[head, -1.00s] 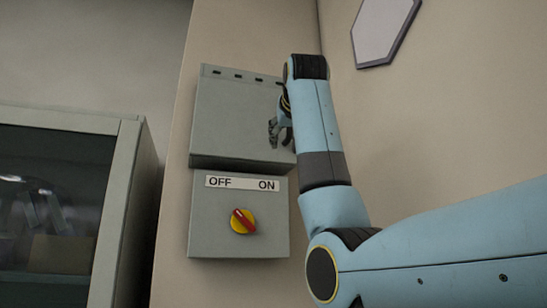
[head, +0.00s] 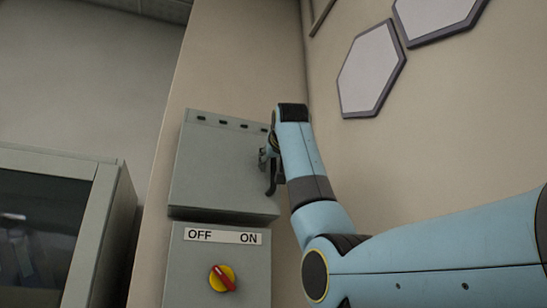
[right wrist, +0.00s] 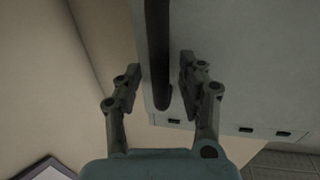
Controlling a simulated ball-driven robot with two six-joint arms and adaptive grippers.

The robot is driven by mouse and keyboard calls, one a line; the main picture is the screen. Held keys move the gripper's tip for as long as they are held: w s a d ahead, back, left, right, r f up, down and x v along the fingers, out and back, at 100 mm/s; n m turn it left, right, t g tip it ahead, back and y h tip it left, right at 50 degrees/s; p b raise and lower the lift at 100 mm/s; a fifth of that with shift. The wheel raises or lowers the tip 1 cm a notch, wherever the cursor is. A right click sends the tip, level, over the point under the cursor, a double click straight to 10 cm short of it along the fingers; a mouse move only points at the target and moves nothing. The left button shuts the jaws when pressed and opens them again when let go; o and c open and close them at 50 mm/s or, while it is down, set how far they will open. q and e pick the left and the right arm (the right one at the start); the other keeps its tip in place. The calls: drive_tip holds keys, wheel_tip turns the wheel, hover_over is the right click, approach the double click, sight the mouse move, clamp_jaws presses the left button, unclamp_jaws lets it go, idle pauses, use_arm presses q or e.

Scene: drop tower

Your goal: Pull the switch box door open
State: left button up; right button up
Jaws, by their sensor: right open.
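The grey switch box (head: 222,165) hangs on the wall in the head view, and its door looks shut. Its dark upright bar handle (head: 271,180) is near the right edge of the door, partly hidden by my gripper. My right gripper (head: 266,158) is at this handle. In the right wrist view, the open right gripper (right wrist: 160,76) has one finger on each side of the dark handle bar (right wrist: 158,45). I see a gap between the bar and each finger. My left gripper is not in view.
Below is a second grey box (head: 190,265) with an OFF/ON label (head: 222,236) and a red and yellow rotary switch (head: 222,278). A glass-fronted cabinet (head: 105,220) stands at left. Hexagonal panels (head: 370,72) are on the right wall.

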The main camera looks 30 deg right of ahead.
drive_tip(key=shift+w, duration=0.15)
clamp_jaws()
idle(0.6)
